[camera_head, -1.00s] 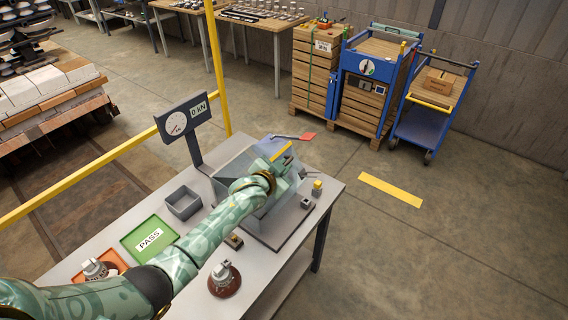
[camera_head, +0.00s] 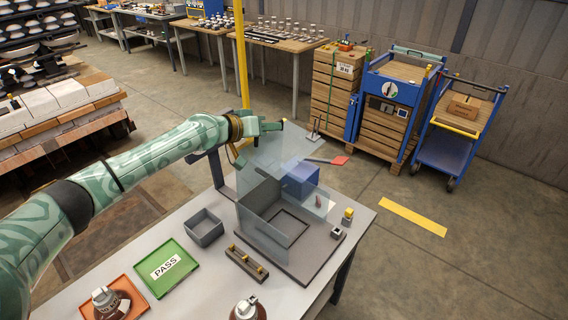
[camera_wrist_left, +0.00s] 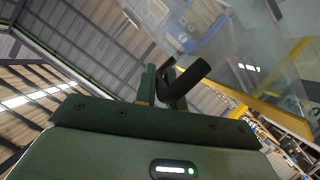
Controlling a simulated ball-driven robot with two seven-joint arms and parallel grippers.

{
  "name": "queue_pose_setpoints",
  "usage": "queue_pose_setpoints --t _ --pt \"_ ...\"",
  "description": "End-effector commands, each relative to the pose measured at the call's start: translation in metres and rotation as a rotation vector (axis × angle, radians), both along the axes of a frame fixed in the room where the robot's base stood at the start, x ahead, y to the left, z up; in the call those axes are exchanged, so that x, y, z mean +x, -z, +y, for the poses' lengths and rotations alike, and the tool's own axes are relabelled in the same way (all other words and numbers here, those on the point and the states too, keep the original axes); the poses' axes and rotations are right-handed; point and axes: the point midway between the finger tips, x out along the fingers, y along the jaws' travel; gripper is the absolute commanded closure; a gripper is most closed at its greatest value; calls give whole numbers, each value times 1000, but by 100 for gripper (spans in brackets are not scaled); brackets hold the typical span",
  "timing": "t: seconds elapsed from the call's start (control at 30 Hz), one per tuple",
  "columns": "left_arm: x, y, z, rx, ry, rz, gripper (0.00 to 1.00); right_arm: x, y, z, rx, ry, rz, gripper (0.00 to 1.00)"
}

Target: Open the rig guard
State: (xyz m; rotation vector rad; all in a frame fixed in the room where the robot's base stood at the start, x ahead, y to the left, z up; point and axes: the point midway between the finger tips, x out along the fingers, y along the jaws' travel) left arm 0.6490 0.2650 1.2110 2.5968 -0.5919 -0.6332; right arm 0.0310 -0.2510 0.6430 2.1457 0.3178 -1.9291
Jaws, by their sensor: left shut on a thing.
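The rig guard (camera_head: 268,160) is a clear panelled cover on the grey test rig (camera_head: 310,262) on the bench. It stands swung up, and the rig's grey tray-like bed shows uncovered below it. My left gripper (camera_head: 270,127) is at the raised upper edge of the guard. In the left wrist view the fingers (camera_wrist_left: 165,88) are shut on a dark bar handle (camera_wrist_left: 190,80), with the clear panel (camera_wrist_left: 230,45) beyond it. A blue block (camera_head: 300,180) sits at the rig's far side, partly seen through the clear panel. My right gripper is not in view.
The bench holds a grey bin (camera_head: 204,228), a green PASS tray (camera_head: 166,267), an orange tray (camera_head: 132,302) with an insulator, and another insulator (camera_head: 247,309). A small yellow-topped box (camera_head: 347,216) stands right of the rig. My arm covers the gauge display.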

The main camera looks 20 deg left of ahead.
Motion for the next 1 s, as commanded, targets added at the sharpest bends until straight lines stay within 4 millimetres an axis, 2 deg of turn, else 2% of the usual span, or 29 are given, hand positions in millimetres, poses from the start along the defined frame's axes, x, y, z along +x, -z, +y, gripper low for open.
queue_pose_setpoints --t 0.03,0.2,0.3,0.6,0.8,1.0 --pt "5 18 12 -35 -5 14 100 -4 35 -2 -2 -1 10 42" --pt "18 12 46 -184 -4 71 100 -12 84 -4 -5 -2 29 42" --pt "26 11 66 -272 -4 104 100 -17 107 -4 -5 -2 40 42" --pt "44 16 116 -492 -3 183 100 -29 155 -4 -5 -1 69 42" --pt "51 21 137 -584 -1 219 100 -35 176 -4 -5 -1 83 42" --pt "54 24 147 -629 0 237 100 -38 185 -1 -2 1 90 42"
